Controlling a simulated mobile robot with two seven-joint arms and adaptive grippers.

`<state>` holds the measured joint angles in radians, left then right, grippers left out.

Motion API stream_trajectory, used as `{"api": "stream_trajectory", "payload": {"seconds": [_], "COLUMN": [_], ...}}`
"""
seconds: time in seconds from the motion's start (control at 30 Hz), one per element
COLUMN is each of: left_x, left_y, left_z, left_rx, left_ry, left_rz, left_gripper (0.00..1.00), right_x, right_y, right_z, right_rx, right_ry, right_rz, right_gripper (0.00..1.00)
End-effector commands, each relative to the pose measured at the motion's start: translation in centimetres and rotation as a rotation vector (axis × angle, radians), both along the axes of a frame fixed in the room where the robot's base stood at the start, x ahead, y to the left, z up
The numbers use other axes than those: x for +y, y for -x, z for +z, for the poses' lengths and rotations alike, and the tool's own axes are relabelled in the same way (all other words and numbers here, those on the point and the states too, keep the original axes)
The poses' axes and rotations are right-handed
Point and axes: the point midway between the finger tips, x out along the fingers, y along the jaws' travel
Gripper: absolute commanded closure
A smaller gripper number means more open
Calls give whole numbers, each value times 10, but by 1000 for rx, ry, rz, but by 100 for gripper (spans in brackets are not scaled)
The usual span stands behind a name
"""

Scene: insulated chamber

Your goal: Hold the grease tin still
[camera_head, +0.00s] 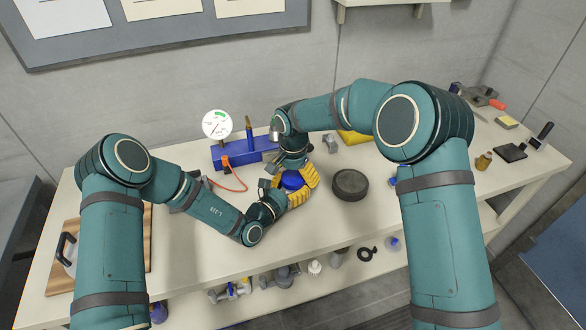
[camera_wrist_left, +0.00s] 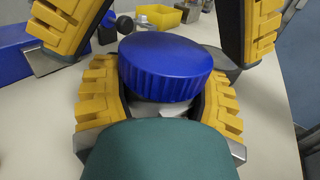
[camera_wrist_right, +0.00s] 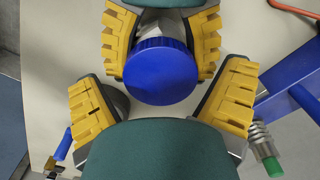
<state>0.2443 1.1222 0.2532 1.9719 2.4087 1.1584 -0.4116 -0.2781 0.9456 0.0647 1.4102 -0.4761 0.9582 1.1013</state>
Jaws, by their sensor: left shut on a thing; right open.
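The grease tin has a ribbed blue lid (camera_head: 291,180) and stands near the middle of the bench. In the left wrist view the lid (camera_wrist_left: 165,65) sits above a pale body (camera_wrist_left: 168,109), mostly hidden by my own gripper. My left gripper (camera_head: 288,196) is shut on the tin's body, a yellow finger on each side. My right gripper (camera_head: 296,172) is open beside the lid, coming from the far side. In the right wrist view its fingers (camera_wrist_right: 160,100) stand apart from the lid, with a gap on both sides.
A dark round disc (camera_head: 350,185) lies just right of the tin. A blue block (camera_head: 240,153) with a dial gauge (camera_head: 216,124) and an orange cable stands behind left. A yellow bin (camera_head: 354,137) is behind. A wooden board (camera_head: 134,240) lies at the left end. The front-middle bench is clear.

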Motion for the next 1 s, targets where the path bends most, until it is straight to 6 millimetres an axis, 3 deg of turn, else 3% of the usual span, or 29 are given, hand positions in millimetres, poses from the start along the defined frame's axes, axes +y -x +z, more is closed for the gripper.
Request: {"api": "stream_trajectory", "payload": {"seconds": [0.3, 0.37, 0.5, 0.53, 0.6, 0.63, 0.7, 1.0], "left_x": [0, 0, 0, 0, 0, 0, 0, 0], "left_y": [0, 0, 0, 0, 0, 0, 0, 0], "left_z": [1, 1, 1, 1, 1, 1, 1, 1], "left_rx": [-1, -1, -1, -1, -1, -1, -1, -1], "left_ry": [1, 1, 1, 1, 0, 0, 0, 1], "left_rz": [0, 0, 0, 0, 0, 0, 0, 0], "left_gripper": [100, 100, 100, 100, 100, 100, 100, 100], "right_x": [0, 0, 0, 0, 0, 0, 0, 0], "right_y": [0, 0, 0, 0, 0, 0, 0, 0], "right_z": [-3, -3, -3, -3, -3, -3, -3, -2], "right_rx": [0, 0, 0, 0, 0, 0, 0, 0], "right_ry": [-1, -1, -1, -1, -1, -1, -1, -1], "right_rz": [0, 0, 0, 0, 1, 1, 1, 1], "right_gripper": [4, 20, 70, 78, 78, 25, 6, 6]}}
